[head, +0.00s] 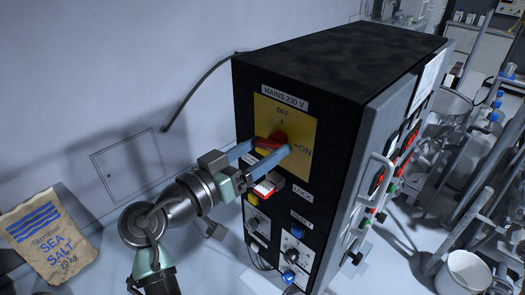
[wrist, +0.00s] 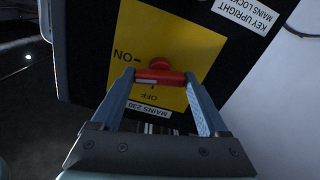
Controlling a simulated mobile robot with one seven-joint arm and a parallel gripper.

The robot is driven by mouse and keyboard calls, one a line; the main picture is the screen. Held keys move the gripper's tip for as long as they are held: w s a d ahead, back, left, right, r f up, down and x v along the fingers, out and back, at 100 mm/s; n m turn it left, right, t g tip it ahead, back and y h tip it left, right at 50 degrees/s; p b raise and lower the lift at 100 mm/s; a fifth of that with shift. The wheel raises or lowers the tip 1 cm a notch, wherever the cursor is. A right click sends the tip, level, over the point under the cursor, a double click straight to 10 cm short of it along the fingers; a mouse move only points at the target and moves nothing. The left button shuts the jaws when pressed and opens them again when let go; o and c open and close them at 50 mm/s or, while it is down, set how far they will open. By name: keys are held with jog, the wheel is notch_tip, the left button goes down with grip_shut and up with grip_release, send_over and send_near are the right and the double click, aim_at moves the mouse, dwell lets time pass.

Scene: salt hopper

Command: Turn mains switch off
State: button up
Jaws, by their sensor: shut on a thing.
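The mains switch is a red rotary handle (head: 274,140) on a yellow plate (head: 303,130) at the top of a black cabinet's front. The plate has OFF at the top and ON at the right in the head view. My gripper (head: 268,147) has its two blue-grey fingers on either side of the handle and is shut on it. In the wrist view the red handle (wrist: 160,77) lies crosswise between the fingertips (wrist: 160,74), roughly level, with ON to its left and OFF below it. The fingers cover part of the handle and plate in the head view.
Below the plate are a red-and-white item (head: 264,188) by the LOCK label, a blue RESET button (head: 297,231) and knobs. A grey side panel (head: 375,140) carries a handle.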

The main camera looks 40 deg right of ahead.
jog(key=n, duration=0.3)
jog(key=shift+n, duration=0.3)
jog(key=n+p, duration=0.1)
jog(key=n, duration=0.2)
jog(key=shift+r+n, duration=0.1)
jog(key=shift+n, duration=0.2)
jog(key=n+p, duration=0.2)
jog(key=n, duration=0.3)
jog(key=shift+r+p, duration=0.1)
jog(key=shift+p, duration=0.25)
jog(key=shift+n+p, duration=0.8)
jog(key=shift+n, duration=0.6)
jog(key=o, duration=1.2)
jog(key=shift+f, duration=0.2)
jog(key=shift+o, duration=0.2)
jog(key=shift+a, duration=0.1)
